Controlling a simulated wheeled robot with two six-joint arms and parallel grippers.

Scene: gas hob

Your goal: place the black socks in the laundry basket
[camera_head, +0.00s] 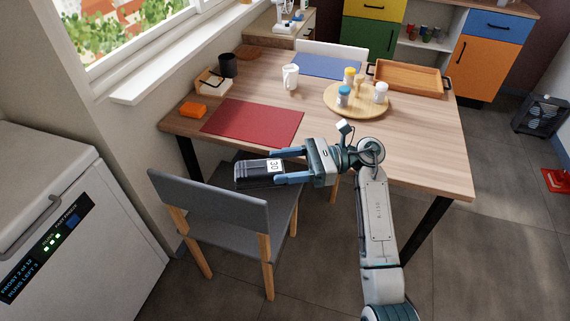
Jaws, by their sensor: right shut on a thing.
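My right gripper (279,168) reaches in from the lower right and points left. It is shut on a dark block-shaped thing (253,175) with a white label reading "30". The block is held over the grey chair, near the front edge of the table. I cannot tell from its look what the block is. No black socks can be made out, and no laundry basket is in view. My left gripper is not in view.
A wooden table (420,150) bears a red mat (252,122), a blue mat (325,66), a round tray (358,110) with jars and a wooden tray (408,80). A grey chair (215,205) stands in front. A white appliance (110,240) is at left. Floor is clear at lower right.

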